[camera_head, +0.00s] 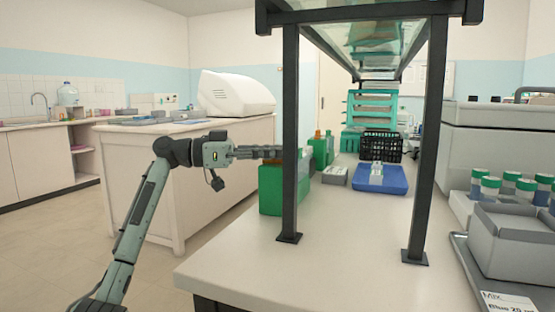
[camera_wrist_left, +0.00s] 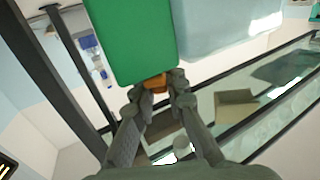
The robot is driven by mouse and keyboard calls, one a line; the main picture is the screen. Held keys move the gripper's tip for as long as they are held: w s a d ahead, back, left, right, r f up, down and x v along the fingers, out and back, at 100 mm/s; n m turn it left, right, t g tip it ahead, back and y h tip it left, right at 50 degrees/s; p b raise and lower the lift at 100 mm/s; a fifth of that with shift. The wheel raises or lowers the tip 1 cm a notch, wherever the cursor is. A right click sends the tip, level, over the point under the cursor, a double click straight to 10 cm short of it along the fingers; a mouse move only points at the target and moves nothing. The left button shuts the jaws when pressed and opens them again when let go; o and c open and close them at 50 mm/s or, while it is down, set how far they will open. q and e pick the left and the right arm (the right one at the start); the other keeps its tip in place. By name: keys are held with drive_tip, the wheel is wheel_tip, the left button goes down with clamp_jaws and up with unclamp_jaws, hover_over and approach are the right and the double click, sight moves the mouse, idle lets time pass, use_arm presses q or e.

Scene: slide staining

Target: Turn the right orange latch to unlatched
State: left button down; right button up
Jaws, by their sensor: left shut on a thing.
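A green box (camera_head: 270,190) stands at the left edge of the bench, partly hidden behind a dark post. My left gripper (camera_head: 262,152) reaches in from the left at the top of this box. In the left wrist view the green box (camera_wrist_left: 130,40) fills the upper middle, and an orange latch (camera_wrist_left: 155,82) sits at its edge. My left gripper (camera_wrist_left: 156,92) is shut on that latch, with a fingertip on each side. Whether the latch is turned cannot be told. A second green box (camera_head: 322,150) with orange on top stands behind. My right gripper is not in view.
A dark shelf post (camera_head: 290,140) stands close to the gripper, and another post (camera_head: 425,140) is to the right. A blue tray (camera_head: 395,181) and a black basket (camera_head: 380,146) stand farther back. The front of the bench (camera_head: 320,270) is clear.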

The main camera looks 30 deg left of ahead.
use_arm(q)
drive_tip(key=shift+r+m+g+h, duration=0.15)
drive_tip(key=shift+m+g+h, duration=0.7)
drive_tip(key=shift+g, duration=0.25)
drive_tip(key=shift+m+g+h+p, duration=0.25)
drive_tip(key=shift+m+g+p, duration=0.15)
drive_tip(key=shift+g, duration=0.2)
drive_tip(key=shift+m+g+h+p, duration=0.55)
drive_tip(key=shift+m+g, duration=0.7)
drive_tip(key=shift+g, duration=0.55)
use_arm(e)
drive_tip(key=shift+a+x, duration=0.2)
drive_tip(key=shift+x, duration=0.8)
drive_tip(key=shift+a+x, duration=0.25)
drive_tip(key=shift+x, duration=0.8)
use_arm(q)
drive_tip(key=shift+f, duration=0.2)
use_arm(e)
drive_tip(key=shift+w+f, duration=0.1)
use_arm(q)
drive_tip(key=c, duration=1.5)
unclamp_jaws()
drive_tip(key=shift+c, duration=0.2)
